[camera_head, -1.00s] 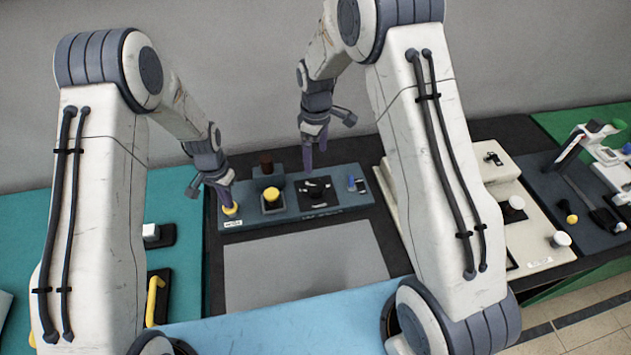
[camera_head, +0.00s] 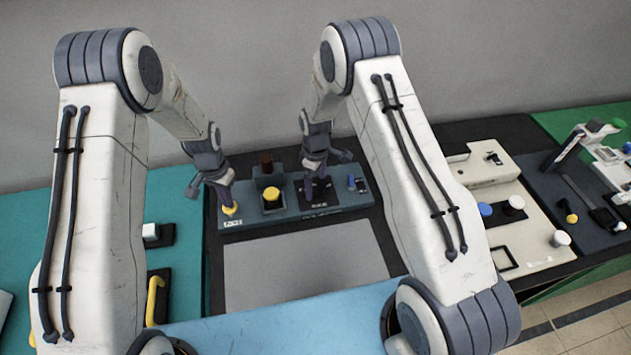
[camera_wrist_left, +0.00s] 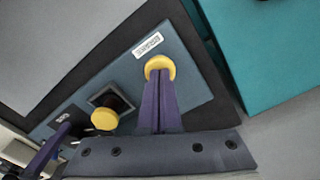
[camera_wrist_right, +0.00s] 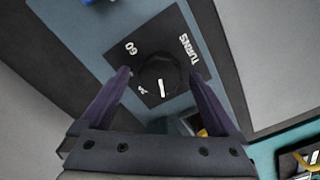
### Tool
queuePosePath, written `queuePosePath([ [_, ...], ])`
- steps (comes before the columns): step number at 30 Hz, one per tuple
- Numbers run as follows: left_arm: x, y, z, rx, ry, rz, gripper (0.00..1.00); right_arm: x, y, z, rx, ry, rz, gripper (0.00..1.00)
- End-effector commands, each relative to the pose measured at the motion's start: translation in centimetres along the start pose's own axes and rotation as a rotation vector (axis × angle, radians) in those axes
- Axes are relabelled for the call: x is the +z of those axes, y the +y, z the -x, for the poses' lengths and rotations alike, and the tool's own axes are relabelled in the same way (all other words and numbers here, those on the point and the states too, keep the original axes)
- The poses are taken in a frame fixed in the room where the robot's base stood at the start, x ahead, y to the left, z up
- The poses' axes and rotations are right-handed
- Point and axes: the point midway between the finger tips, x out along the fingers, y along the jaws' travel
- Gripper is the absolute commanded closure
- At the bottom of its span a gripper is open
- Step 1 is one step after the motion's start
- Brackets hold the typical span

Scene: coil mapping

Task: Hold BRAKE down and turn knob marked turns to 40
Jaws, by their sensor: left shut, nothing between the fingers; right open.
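The blue-grey control panel (camera_head: 345,203) stands at the back of the middle station. The black knob (camera_wrist_right: 160,75) sits on a black plate marked TURNS and 60, with a white pointer line on the knob. My right gripper (camera_wrist_right: 162,85) is open, with a finger on either side of the knob. In the head view my right gripper (camera_head: 318,190) hides most of the knob.
A second yellow knob (camera_head: 271,195) stands between the grippers, with a dark red cylinder (camera_head: 266,161) behind it. A blue part (camera_head: 352,182) is at the panel's right end. A bare grey mat (camera_head: 300,265) lies in front. A cream device (camera_head: 520,240) stands to the right.

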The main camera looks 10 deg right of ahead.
Motion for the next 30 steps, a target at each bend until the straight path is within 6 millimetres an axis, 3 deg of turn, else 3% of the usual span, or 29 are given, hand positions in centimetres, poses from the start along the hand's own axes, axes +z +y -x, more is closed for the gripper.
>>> queuePosePath([
  [3,0.10,0.05,-0.10,0.001,-0.003,0.000,1.00,-0.01,0.01,0.01,0.000,0.000,0.000,0.05],
  [4,0.10,0.05,-0.10,0.001,-0.003,0.000,1.00,-0.01,0.01,0.01,0.000,0.000,0.000,0.12],
  [10,0.10,0.05,-0.10,0.001,-0.003,0.000,1.00,-0.01,0.01,0.03,0.000,0.000,0.000,0.89],
  [20,0.11,0.06,-0.10,0.001,-0.003,0.000,1.00,-0.02,0.01,0.05,0.000,0.000,-0.043,0.91],
  [30,0.11,0.06,-0.09,0.001,-0.003,0.000,1.00,-0.02,0.03,0.08,0.000,0.000,-0.271,0.90],
])
